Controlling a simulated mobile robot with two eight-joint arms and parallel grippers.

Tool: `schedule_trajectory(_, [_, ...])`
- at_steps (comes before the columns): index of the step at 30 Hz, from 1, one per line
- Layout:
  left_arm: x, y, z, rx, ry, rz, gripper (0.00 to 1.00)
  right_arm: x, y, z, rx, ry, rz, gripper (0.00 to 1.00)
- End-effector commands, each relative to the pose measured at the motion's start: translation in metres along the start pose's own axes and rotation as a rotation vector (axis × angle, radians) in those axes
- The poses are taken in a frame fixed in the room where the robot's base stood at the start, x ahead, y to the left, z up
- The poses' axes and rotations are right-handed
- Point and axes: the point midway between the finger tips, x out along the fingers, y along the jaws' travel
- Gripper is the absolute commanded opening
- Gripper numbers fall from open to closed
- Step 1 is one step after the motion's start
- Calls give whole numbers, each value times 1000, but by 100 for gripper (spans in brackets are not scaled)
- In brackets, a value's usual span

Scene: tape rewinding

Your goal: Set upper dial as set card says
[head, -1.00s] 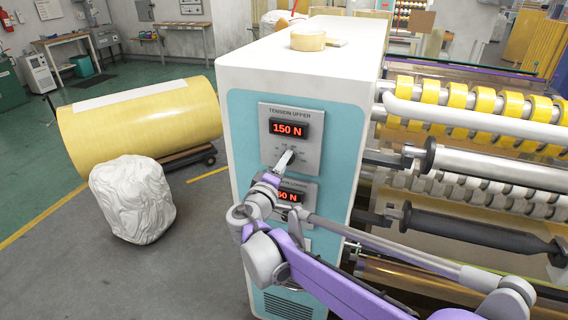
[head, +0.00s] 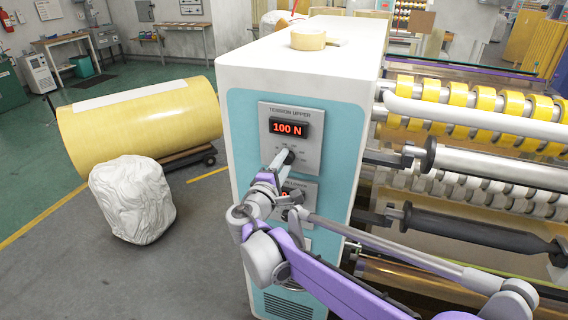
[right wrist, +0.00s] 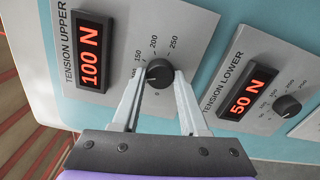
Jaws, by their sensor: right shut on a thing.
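The upper tension panel (head: 309,126) is on the machine's blue end face, and its red display (head: 290,128) reads 100 N. It also shows in the right wrist view, where the display (right wrist: 90,52) reads 100 N above the black upper dial (right wrist: 158,73). My right gripper (right wrist: 158,78) has its two pale fingers on either side of that dial, shut on it. No set card can be made out. My left gripper is not in view.
A tape roll (head: 308,39) lies on the machine's white top (head: 262,65). Rollers with yellow tape rings (head: 456,95) run off to the right.

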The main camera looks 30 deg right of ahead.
Motion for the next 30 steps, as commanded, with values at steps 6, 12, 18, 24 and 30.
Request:
schedule_trajectory(6, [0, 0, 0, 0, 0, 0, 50, 0, -1, 0, 1, -1, -1, 0])
schedule_trajectory(12, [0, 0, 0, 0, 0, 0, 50, 0, 0, 0, 1, -1, -1, 66])
schedule_trajectory(18, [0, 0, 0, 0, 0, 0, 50, 0, 0, 0, 1, 0, 0, 72])
schedule_trajectory(24, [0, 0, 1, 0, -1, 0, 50, -5, 0, 0, 1, 1, 0, 72])
schedule_trajectory(30, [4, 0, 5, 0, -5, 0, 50, -37, -1, -1, 1, 5, -1, 72])
